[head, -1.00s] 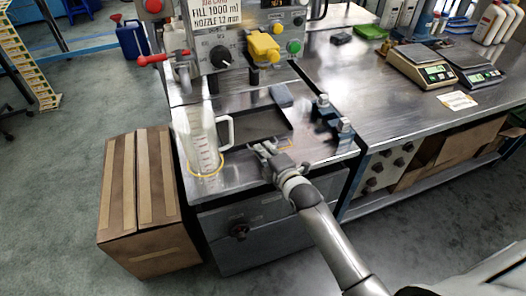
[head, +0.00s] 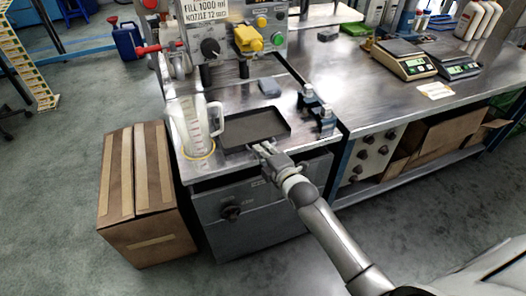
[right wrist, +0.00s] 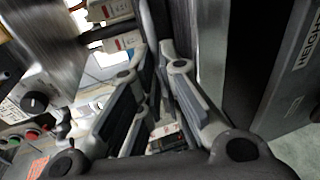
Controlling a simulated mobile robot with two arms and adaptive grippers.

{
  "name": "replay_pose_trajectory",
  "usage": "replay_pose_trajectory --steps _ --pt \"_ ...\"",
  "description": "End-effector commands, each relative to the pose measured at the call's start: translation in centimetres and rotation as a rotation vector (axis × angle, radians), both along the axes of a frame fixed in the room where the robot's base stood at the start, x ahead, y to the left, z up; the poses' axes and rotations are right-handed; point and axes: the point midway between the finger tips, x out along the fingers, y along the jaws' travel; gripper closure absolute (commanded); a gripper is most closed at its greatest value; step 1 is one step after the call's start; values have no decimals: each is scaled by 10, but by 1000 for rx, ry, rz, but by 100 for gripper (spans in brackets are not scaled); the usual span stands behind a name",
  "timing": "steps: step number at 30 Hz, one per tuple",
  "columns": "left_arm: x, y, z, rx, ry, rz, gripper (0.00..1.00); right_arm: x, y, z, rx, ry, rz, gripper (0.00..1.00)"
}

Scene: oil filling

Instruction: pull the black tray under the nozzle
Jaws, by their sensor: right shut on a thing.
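The black tray (head: 252,129) lies flat on the steel bench top, close to the front edge, just right of the clear measuring jug (head: 192,125). My right gripper (head: 265,149) is shut on the tray's front rim. In the right wrist view my right gripper's fingers (right wrist: 160,55) close around a dark edge; the contact itself is partly hidden. The filling machine's panel (head: 225,40) stands behind the tray. Dark parts hang below the panel, but I cannot tell clearly which is the nozzle. My left gripper is not in view.
A blue-grey block (head: 270,87) lies behind the tray. A cardboard box (head: 143,195) stands on the floor at left. Scales (head: 404,60) stand on the right bench. The bench between tray and block is clear.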

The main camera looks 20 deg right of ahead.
Motion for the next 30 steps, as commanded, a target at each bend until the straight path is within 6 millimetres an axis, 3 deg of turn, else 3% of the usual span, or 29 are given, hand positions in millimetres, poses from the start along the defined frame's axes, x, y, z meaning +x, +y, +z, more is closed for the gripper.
replay_pose_trajectory --steps 7,8,13,23,30 --pt "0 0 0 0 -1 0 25 0 0 0 0 -1 0 100" --pt "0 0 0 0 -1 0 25 0 0 0 0 -1 0 91" --pt "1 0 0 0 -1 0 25 0 0 0 0 -1 0 69" --pt "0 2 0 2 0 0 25 -2 0 -1 0 4 0 68" --pt "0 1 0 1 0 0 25 -27 -2 3 -2 6 0 68"
